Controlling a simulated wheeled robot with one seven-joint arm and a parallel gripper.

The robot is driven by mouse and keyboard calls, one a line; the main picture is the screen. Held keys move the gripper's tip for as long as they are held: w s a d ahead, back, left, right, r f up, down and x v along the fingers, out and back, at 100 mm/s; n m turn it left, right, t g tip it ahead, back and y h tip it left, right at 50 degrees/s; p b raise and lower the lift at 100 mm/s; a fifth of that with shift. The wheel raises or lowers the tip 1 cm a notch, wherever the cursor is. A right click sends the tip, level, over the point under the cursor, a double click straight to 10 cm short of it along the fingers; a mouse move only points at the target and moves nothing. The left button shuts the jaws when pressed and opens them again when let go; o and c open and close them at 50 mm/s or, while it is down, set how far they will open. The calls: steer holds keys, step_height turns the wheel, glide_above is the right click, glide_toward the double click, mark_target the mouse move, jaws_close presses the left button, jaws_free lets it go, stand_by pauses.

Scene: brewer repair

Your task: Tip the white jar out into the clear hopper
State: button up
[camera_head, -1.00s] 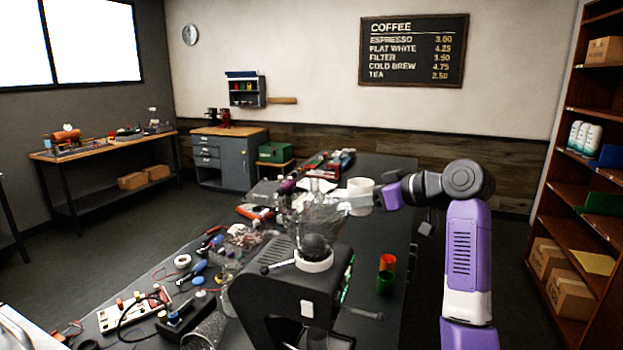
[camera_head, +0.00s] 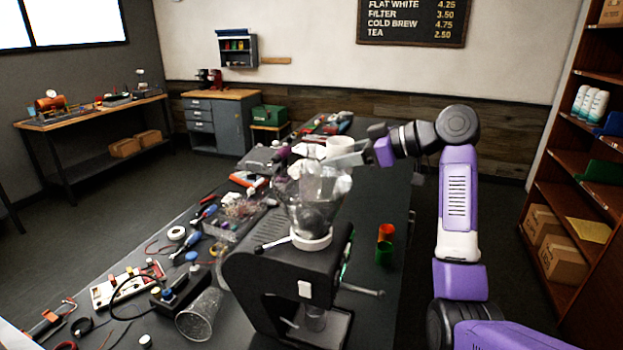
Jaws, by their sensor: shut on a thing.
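The white jar (camera_head: 340,147) is above and behind the clear hopper (camera_head: 311,207), a little to its right in the head view. It looks roughly upright, though its lower part is hard to make out. My gripper (camera_head: 354,157) reaches in from the right and is shut on the jar; its fingertips are small and blurred. The clear hopper is a flared cup on a white collar atop the black brewer (camera_head: 290,275). What is inside the hopper or the jar cannot be made out.
An orange cup (camera_head: 386,231) and a green cup (camera_head: 384,251) stand right of the brewer. A clear tumbler (camera_head: 200,314) lies front left. Tools, cables and a power strip (camera_head: 128,284) crowd the bench's left side. The bench's right strip is mostly clear.

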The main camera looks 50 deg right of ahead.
mark_target(328, 142)
steer(key=shift+n+h, duration=0.4)
steer(key=shift+n, duration=0.2)
steer(key=r, duration=0.2)
steer(key=a+r, duration=0.1)
steer(key=r, duration=0.1)
steer(key=shift+s+r+p, duration=0.1)
steer(key=shift+r+p, duration=0.1)
steer(key=shift+p, duration=0.1)
steer(key=shift+s+a+r+n+h, duration=0.1)
steer(key=shift+a+r+n+h, duration=0.2)
steer(key=shift+r, duration=0.2)
steer(key=shift+s+a+r+n+h, duration=0.1)
steer(key=shift+a+r+n+h, duration=0.15)
steer(key=shift+r+n, duration=0.2)
steer(key=shift+s+a+r+n+t+h, duration=0.1)
steer(key=shift+a+n+t+h, duration=0.25)
steer(key=shift+a+n+h, duration=0.35)
steer(key=shift+s+a+r+n+t+h, duration=0.1)
steer(key=shift+a+n+t+h, duration=0.25)
steer(key=shift+a+n, duration=0.45)
steer(key=shift+d+r+n+h, duration=0.15)
steer(key=shift+r+n+h, duration=0.25)
steer(key=shift+n, duration=0.25)
steer(key=shift+f+n+t+h+b, duration=0.3)
steer(key=shift+f+n+b, duration=0.25)
steer(key=shift+b, duration=0.65)
steer(key=shift+r+n+t+h+b, duration=0.3)
steer(key=shift+r+n+b, duration=0.1)
steer(key=shift+n+b, duration=0.4)
